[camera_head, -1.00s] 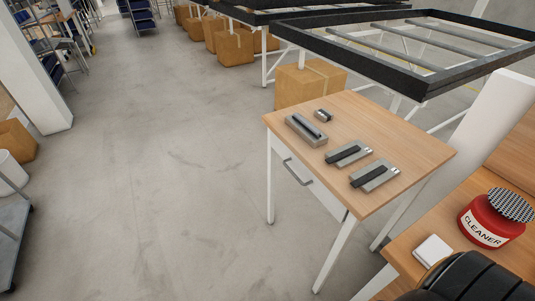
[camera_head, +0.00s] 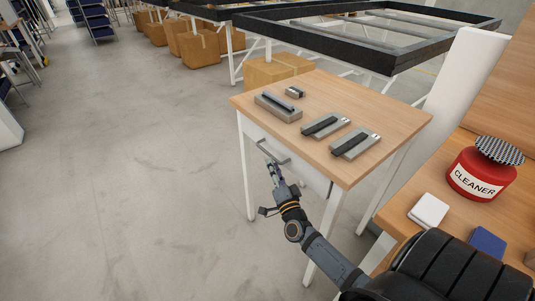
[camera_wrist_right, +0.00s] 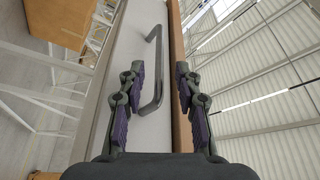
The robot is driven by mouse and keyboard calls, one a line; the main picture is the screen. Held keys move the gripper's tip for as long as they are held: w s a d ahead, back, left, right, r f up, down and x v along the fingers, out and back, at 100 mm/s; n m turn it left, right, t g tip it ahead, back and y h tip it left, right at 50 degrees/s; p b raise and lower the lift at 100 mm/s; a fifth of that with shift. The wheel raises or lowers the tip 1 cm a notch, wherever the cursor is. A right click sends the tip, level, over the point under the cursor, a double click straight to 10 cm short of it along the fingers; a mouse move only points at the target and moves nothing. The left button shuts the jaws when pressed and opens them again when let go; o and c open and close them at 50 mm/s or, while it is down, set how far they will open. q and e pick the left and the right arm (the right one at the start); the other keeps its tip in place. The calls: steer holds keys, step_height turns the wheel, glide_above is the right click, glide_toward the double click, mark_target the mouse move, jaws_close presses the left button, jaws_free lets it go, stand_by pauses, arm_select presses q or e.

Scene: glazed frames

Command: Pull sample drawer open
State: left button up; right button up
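The small wooden-topped table (camera_head: 385,118) has a white drawer front (camera_head: 308,174) below its top edge. A grey bar handle (camera_head: 268,153) is fixed to that drawer, which looks shut. My right gripper (camera_head: 273,172) is just in front of and below the handle, with its fingers toward it. In the right wrist view the right gripper (camera_wrist_right: 162,82) is open, and the handle (camera_wrist_right: 157,75) lies between the finger lines, nearer the left finger. I cannot tell whether they touch. My left gripper is not in view.
Several grey holders with dark bars (camera_head: 326,124) lie on the table top. A bench at the right carries a red cleaner tub (camera_head: 480,174), a white block (camera_head: 428,210) and a blue block (camera_head: 487,242). Floor (camera_head: 130,190) left of the table is clear.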

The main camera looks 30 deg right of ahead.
mark_target(267, 153)
steer(key=x, duration=0.7)
steer(key=shift+f, duration=0.1)
jaws_close()
